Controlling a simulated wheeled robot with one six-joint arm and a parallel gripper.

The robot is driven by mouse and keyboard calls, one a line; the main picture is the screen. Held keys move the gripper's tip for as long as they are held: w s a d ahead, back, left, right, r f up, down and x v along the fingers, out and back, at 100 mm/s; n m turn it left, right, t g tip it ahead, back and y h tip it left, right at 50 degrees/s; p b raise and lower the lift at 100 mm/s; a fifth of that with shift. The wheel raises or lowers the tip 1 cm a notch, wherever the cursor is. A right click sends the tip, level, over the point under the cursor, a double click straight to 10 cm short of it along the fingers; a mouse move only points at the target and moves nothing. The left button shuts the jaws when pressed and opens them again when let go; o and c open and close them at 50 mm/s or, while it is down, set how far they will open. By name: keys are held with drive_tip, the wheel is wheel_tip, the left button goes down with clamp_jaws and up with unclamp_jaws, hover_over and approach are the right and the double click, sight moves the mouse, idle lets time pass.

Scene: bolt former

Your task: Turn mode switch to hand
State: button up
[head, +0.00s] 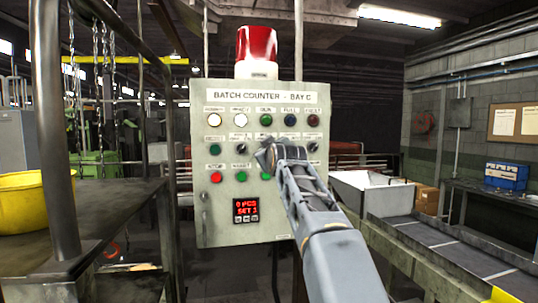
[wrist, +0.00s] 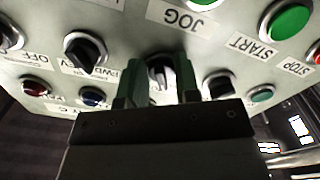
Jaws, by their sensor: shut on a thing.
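A grey control panel (head: 204,215) headed "BATCH COUNTER - BAY C" stands ahead. My gripper (head: 266,157) is at its middle column, in the second row. In the wrist view, which looks at the panel upside down, my gripper (wrist: 158,88) has its two fingers on either side of a black selector switch (wrist: 159,72) and is shut on it. The switch's own label is hidden by the gripper, so I cannot read whether it says mode, nor the position names. The label "JOG" (wrist: 184,17) belongs to the button below the switch.
Other black selector knobs flank it, one left (wrist: 85,53) and one right (wrist: 219,86) in the wrist view. Red stop (head: 216,178) and green (head: 241,176) buttons sit close below. A red beacon (head: 257,46) tops the panel. A conveyor (head: 435,248) runs at right.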

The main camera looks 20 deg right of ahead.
idle(0.3)
drive_tip(key=o, duration=0.8)
drive_tip(key=b+v, duration=0.5)
drive_tip(key=v, duration=0.8)
drive_tip(key=shift+s, duration=0.45)
